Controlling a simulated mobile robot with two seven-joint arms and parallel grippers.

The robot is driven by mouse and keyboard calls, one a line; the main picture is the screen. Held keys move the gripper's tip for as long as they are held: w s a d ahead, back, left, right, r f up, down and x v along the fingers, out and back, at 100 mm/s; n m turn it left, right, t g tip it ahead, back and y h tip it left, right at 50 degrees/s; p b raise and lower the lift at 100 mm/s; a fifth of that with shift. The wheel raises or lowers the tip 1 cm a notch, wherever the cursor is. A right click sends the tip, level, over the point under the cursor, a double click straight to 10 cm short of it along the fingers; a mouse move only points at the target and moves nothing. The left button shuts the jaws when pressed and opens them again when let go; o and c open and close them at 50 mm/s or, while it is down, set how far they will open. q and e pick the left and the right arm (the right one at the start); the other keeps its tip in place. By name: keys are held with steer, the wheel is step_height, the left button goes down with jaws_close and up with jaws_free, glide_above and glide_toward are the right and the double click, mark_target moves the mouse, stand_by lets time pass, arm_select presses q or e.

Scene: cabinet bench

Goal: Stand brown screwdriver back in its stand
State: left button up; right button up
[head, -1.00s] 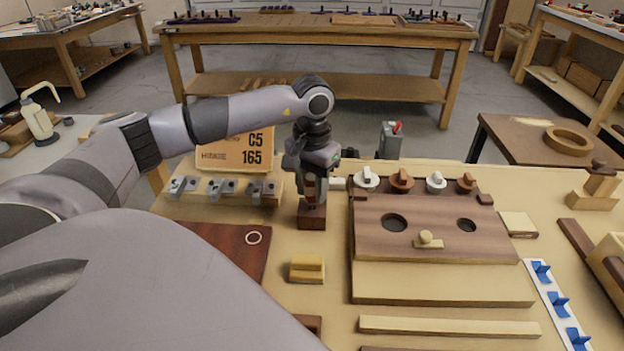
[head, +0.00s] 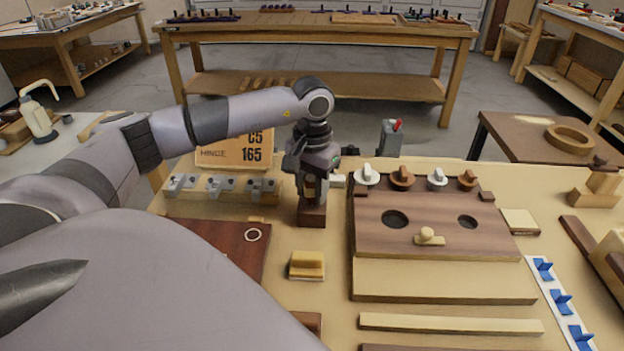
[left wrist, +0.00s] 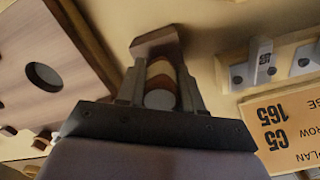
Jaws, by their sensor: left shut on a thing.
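My left gripper (head: 313,187) is over the dark brown wooden stand (head: 312,217), at the back of the bench, left of the board with knobs. In the left wrist view, the gripper (left wrist: 160,75) is shut on the brown screwdriver (left wrist: 160,98), whose brown, pale-ended handle lies between the fingers. The stand (left wrist: 155,38) shows just beyond the fingertips. The fingers hide most of the screwdriver in the head view, and I cannot tell how deep its shaft sits in the stand. My right gripper is not in view.
A board (head: 435,225) with knobs and two round holes stands close right of the stand. Metal brackets on a strip (head: 222,187) and a hinge plan card (head: 235,152) are to its left. A small yellow block (head: 307,265) is in front.

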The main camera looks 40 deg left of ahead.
arm_select(q)
steer(key=shift+f+b, duration=0.3)
steer(key=shift+f, duration=0.1)
steer(key=o, duration=1.6)
steer(key=shift+c, duration=0.2)
steer(key=shift+r, duration=0.15)
steer(key=shift+r+p, duration=2.7)
steer(key=shift+r, duration=1)
steer(key=shift+f, duration=0.1)
